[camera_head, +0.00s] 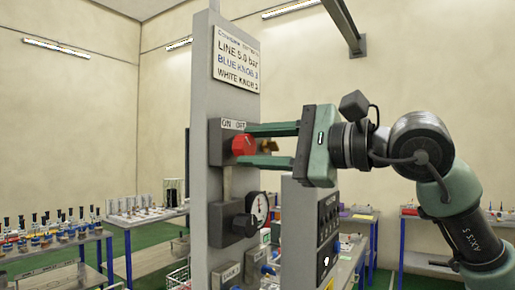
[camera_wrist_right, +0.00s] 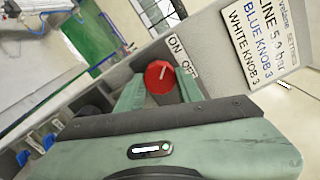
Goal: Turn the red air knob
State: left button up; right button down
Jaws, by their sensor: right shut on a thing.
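The red air knob (camera_head: 242,146) sits on a grey box on the upright grey panel, under a label reading ON and OFF. In the right wrist view the red knob (camera_wrist_right: 160,77) shows a white pointer line and lies between the two green fingers. My right gripper (camera_head: 256,146) reaches in from the right, with one finger above and one below the knob, and is shut on it. The finger contact is partly hidden in the right wrist view (camera_wrist_right: 162,88). My left gripper is in neither view.
A sign (camera_head: 236,58) reading LINE 5.0 bar, BLUE KNOB 3 and WHITE KNOB 3 is above the knob. A round gauge (camera_head: 258,208) is below it. A grey control box (camera_head: 325,225) stands close under my right gripper. Tables with bottles (camera_head: 50,238) are at the left.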

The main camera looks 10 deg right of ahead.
jog(key=shift+n, duration=0.6)
jog(key=c, duration=0.9)
grip_release()
jog(key=shift+s+d+f+b, duration=0.1)
jog(key=shift+s+d+b, duration=0.15)
jog(key=shift+d+b, duration=0.1)
jog(key=b+v, duration=0.2)
jog(key=v, duration=0.5)
jog(key=shift+s, duration=0.1)
